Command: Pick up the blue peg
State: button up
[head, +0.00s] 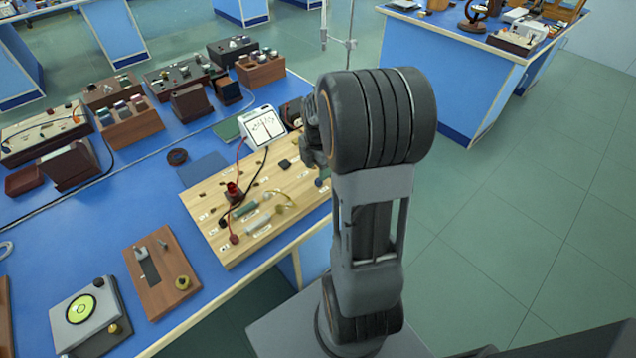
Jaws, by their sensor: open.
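A light wooden board (228,252) lies at the right edge of the blue bench. A small bluish piece (321,182) shows at the board's right end, partly hidden by my arm. It may be the blue peg, but it is too small to be sure. My gripper (316,166) points down just above that piece. Its jaws are open, mostly hidden behind my wrist. I cannot tell whether the fingers are around the piece or only above it.
On the board are a red plug (233,190), a teal cylinder (244,209), leads and a small black block (285,163). A white meter (265,127) stands behind it. A brown wooden plate (160,275) lies at the left. The floor at the right is clear.

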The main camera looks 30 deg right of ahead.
aim_at(317, 180)
jog(key=shift+s+a+f, duration=0.1)
jog(key=shift+a+f, duration=0.05)
jog(key=shift+f, duration=2.35)
jog(key=shift+c, duration=0.5)
grip_shut()
